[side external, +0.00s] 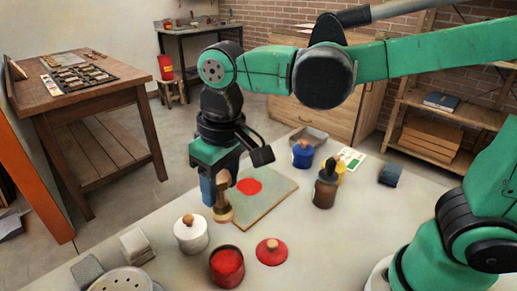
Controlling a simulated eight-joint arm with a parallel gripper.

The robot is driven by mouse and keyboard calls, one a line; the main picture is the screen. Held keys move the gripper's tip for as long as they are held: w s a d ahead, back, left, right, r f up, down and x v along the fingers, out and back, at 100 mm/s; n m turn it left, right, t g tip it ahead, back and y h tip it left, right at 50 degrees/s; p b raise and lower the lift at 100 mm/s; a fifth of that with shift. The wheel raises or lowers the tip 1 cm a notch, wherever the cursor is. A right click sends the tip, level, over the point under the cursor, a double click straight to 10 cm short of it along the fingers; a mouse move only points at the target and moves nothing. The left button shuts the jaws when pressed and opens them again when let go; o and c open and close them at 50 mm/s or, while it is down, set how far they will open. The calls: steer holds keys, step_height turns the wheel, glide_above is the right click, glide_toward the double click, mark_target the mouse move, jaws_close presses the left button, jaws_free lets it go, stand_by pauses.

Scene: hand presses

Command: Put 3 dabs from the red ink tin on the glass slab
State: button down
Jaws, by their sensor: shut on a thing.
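The red ink tin (227,267) stands open at the front of the table, with red ink inside. Its red lid (271,252) lies to its right. The glass slab (275,203) lies flat in the middle, with a red patch of ink (249,186) near its far left part. My gripper (221,184) points down and is shut on a dabber (222,207) with a wooden handle and a rounded pad at the bottom. The dabber is by the slab's left side, behind the tin. I cannot tell whether it touches the slab or hangs above.
A white lidded jar (190,234) stands left of the tin. A brown bottle (325,187), blue tin (302,154), yellow tin (334,172) and grey tray (309,137) are behind the slab. A perforated round dish (122,281) is front left.

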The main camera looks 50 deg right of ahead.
steer(key=shift+s+a+f, duration=0.4)
steer(key=shift+s+f, duration=0.05)
steer(key=shift+f, duration=0.5)
steer(key=shift+s+a+f, duration=0.45)
steer(key=shift+s+f, duration=0.05)
steer(key=shift+f, duration=0.5)
steer(key=shift+s+a+f, duration=0.4)
steer(key=shift+s+f, duration=0.05)
steer(key=shift+f, duration=0.5)
steer(key=shift+f, duration=0.55)
step_height(320, 180, up, 7)
stand_by(0.7)
stand_by(0.4)
